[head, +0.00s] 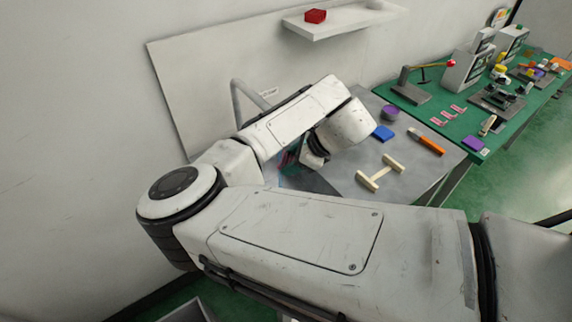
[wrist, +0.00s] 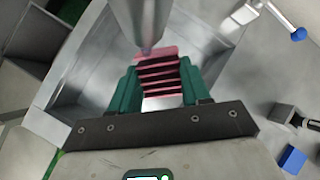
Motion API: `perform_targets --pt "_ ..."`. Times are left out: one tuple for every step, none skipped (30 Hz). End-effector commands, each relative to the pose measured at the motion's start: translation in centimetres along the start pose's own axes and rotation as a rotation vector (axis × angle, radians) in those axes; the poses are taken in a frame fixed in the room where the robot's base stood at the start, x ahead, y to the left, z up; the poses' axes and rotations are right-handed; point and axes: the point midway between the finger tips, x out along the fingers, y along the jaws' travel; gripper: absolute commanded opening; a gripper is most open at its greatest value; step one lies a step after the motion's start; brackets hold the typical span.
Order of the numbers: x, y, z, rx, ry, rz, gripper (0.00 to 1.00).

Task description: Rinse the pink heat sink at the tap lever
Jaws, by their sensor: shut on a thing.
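The pink heat sink (wrist: 160,77), a block with stacked fins, is between the green fingers of my gripper (wrist: 158,68) in the wrist view. My gripper is shut on it. A grey tap spout (wrist: 142,22) comes down over the heat sink's far edge, and its tip appears close to it. I cannot tell if water runs. A metal lever with a blue ball knob (wrist: 298,34) is at the upper right. The grey basin (wrist: 72,88) lies below my gripper. In the head view, my arm hides most of the gripper and basin; the bent grey tap pipe (head: 238,98) shows behind.
A green bench (head: 420,108) with devices is beyond. A wall shelf (head: 340,24) holds a red block (head: 315,16).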

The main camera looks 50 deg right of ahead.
Motion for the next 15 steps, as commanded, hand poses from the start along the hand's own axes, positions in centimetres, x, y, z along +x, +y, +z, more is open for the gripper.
perform_targets --pt "0.0 -0.1 0.0 0.000 0.000 0.000 0.17" --pt "0.0 -0.1 0.0 0.000 0.000 0.000 0.17" --pt "0.0 -0.1 0.0 0.000 0.000 0.000 0.17" --pt "0.0 0.0 0.0 0.000 0.000 0.000 0.17" --pt "0.0 0.0 0.0 0.000 0.000 0.000 0.17" --pt "-0.1 0.0 -0.1 0.000 0.000 0.000 0.17" --pt "-0.1 0.0 -0.1 0.000 0.000 0.000 0.17" --pt "-0.2 0.0 -0.2 0.000 0.001 0.000 0.17" --pt "-0.4 0.1 -0.4 0.001 0.001 0.000 0.17" --pt "-0.5 0.2 -0.5 0.001 0.001 0.000 0.17" --pt "-0.7 0.2 -0.7 0.001 0.002 -0.001 0.17" --pt "-0.8 0.3 -0.9 0.002 0.002 -0.001 0.17" --pt "-1.0 0.4 -1.1 0.002 0.002 -0.001 0.17" --pt "-1.1 0.5 -1.2 0.002 0.002 0.000 0.17" --pt "-1.3 0.6 -1.4 0.001 0.002 0.001 0.17"
